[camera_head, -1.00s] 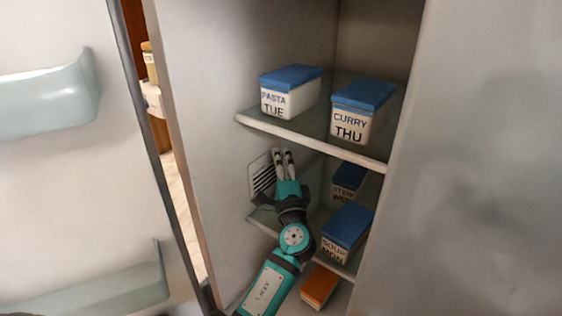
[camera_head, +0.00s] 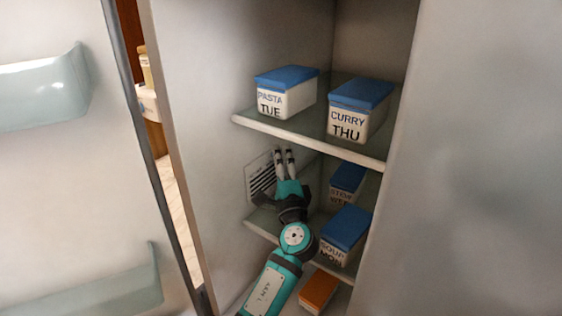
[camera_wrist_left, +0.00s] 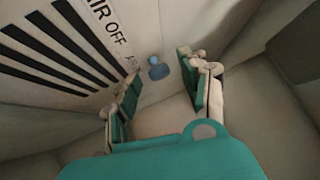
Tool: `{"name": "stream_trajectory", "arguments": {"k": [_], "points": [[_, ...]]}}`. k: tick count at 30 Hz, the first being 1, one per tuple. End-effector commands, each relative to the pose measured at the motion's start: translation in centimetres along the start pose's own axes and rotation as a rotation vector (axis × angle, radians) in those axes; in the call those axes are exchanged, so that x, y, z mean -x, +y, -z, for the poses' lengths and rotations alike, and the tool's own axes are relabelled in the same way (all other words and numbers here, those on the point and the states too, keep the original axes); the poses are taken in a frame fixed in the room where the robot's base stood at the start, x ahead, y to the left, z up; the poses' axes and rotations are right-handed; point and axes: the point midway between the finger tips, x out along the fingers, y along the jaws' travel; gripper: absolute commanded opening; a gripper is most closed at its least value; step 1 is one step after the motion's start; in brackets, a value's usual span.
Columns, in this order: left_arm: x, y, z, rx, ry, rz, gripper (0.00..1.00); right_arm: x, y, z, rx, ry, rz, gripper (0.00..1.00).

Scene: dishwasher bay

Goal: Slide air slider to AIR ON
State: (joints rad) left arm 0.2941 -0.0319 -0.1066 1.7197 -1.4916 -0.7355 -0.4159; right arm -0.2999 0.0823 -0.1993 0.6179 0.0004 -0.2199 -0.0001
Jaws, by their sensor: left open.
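The air vent panel (camera_head: 260,178) is a pale plate with black slots on the fridge's left inner wall. In the left wrist view the panel (camera_wrist_left: 60,52) shows the printed words AIR OFF, with another label partly hidden beside the finger. A small blue slider knob (camera_wrist_left: 158,68) lies just beyond those words, in the gap between my fingertips. Contact with it cannot be told. My left gripper (camera_head: 283,154) is open beside the panel, below the upper shelf; it also shows in the left wrist view (camera_wrist_left: 165,75). My right gripper is not in view.
The upper shelf (camera_head: 310,137) with PASTA TUE (camera_head: 287,92) and CURRY THU (camera_head: 359,109) boxes is just above my fingers. Below right stand a STEW box (camera_head: 346,184), a SOUP MON box (camera_head: 345,235) and an orange-lidded box (camera_head: 318,292). The open door (camera_head: 50,180) is left.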

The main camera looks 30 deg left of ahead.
Motion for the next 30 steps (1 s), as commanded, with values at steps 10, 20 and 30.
{"name": "stream_trajectory", "arguments": {"k": [10, 20, 30], "points": [[5.8, -1.1, 0.1, 0.002, 0.004, -0.004, 0.45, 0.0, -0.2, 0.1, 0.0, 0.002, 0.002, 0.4], [11.5, -2.8, 0.0, 0.001, 0.002, -0.003, 0.45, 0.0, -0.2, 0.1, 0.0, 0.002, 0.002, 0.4], [12.6, -3.2, -0.1, 0.0, 0.001, -0.001, 0.45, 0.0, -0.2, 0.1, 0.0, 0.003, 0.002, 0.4]]}}
